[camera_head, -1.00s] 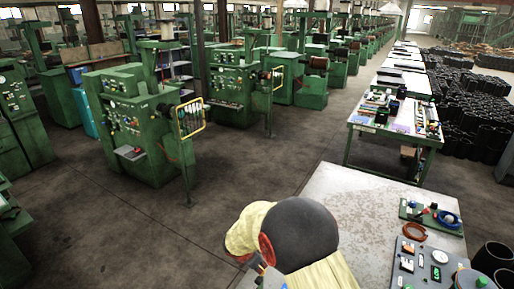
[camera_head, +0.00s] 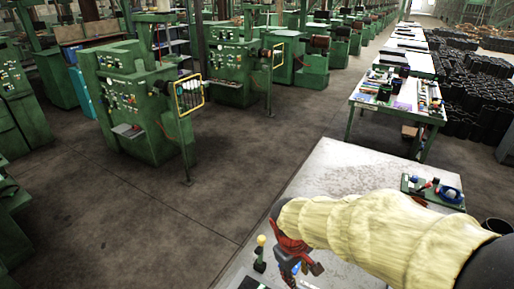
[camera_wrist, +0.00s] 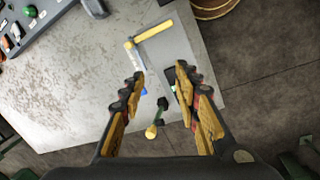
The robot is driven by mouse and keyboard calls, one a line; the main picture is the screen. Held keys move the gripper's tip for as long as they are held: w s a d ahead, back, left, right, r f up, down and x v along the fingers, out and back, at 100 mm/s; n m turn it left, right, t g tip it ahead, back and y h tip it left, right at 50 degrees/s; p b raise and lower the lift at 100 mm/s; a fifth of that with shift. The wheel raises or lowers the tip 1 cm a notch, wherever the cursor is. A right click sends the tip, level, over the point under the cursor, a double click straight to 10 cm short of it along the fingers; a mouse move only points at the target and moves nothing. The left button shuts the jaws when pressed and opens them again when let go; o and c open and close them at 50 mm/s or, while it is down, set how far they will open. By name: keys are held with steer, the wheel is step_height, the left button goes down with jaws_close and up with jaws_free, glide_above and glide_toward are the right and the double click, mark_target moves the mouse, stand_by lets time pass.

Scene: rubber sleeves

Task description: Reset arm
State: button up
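My arm in its pale yellow sleeve reaches in from the right in the head view, above the near table (camera_head: 345,165). My gripper (camera_head: 297,272) points down over the table's near left part. In the wrist view my gripper (camera_wrist: 160,75) has its two padded fingers wide apart with nothing between them. Below the fingers, a small lever with a yellow knob (camera_wrist: 151,132) shows near the table edge; its yellow knob also shows in the head view (camera_head: 261,240).
A green tray of small parts (camera_head: 433,190) lies at the table's right. In the wrist view a yellow-handled tool (camera_wrist: 150,33) lies on the table, with a control panel (camera_wrist: 40,22) at upper left. Green machines (camera_head: 135,105) stand across the aisle, with open floor between.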

steer(key=s+d+r+m+t+y+b, duration=0.1)
steer(key=s+d+m+t+b, duration=0.4)
steer(key=s+b, duration=0.7)
steer(key=shift+s+d+m+y+b, duration=0.2)
steer(key=shift+d+m+y+b, duration=0.2)
steer(key=shift+d+m+b, duration=0.85)
